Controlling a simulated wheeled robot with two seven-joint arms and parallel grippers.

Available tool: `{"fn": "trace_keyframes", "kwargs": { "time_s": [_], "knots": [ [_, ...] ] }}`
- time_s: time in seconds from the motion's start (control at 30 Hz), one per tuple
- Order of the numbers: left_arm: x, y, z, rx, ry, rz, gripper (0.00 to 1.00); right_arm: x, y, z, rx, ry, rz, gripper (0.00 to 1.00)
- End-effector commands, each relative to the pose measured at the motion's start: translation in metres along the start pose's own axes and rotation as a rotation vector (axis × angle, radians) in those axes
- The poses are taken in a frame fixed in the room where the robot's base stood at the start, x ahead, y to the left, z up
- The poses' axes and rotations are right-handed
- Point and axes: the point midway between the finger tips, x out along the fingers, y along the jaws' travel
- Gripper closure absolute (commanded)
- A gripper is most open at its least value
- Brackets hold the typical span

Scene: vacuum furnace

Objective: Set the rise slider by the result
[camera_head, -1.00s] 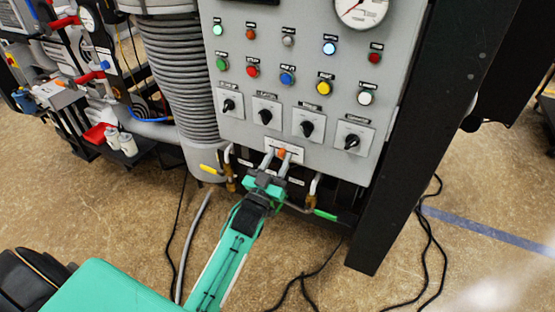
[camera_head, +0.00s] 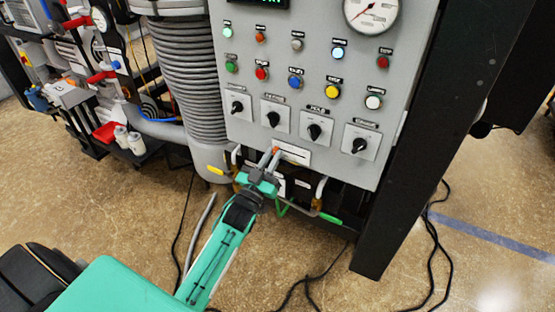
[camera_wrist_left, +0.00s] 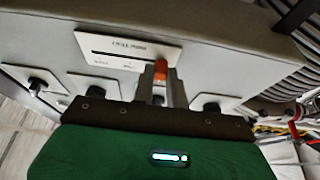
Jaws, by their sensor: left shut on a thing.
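The rise slider is a small orange knob (camera_head: 275,150) on a white plate (camera_head: 294,154) at the bottom of the grey control panel. The knob is at the left end of the plate. My left gripper (camera_head: 269,158) reaches up to it from below, with its fingers shut on the knob. In the left wrist view the orange knob (camera_wrist_left: 160,72) shows between the two grey fingers, and the plate (camera_wrist_left: 122,52) extends to the left of it. The plate's lettering is too small to read surely. My right gripper is not in view.
Several black rotary switches (camera_head: 314,132) sit just above the slider, with coloured buttons (camera_head: 295,82) and a round gauge (camera_head: 371,12) higher up. A ribbed grey hose (camera_head: 175,80) stands at the left. Pipes with a green-handled valve (camera_head: 330,218) lie below the panel.

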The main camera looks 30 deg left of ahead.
Motion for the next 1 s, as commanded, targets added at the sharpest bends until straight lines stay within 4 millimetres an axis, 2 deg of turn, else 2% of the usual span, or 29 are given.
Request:
{"fn": "trace_keyframes", "kwargs": {
  "time_s": [0.1,0.13,0.23,0.53,0.67,0.77,1.0],
  "knots": [
    [0.0,-0.003,-0.001,0.003,0.0,-0.004,1.0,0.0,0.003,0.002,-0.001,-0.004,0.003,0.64],
    [0.0,-0.003,-0.001,0.003,0.0,-0.004,0.84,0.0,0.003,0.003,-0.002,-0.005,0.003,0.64],
    [0.0,-0.003,-0.001,0.003,0.0,-0.004,0.64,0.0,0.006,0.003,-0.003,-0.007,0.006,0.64],
    [-0.001,-0.001,0.0,0.002,0.0,-0.002,0.64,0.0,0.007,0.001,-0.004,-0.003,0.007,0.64],
    [-0.009,-0.001,0.001,0.002,-0.001,-0.002,0.64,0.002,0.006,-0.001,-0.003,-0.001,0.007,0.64],
    [-0.024,-0.002,0.002,0.002,-0.002,-0.003,0.64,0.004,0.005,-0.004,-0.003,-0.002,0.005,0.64],
    [-0.072,-0.002,0.003,0.002,-0.004,-0.003,0.64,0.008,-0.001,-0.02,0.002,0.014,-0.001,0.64]
  ]
}}
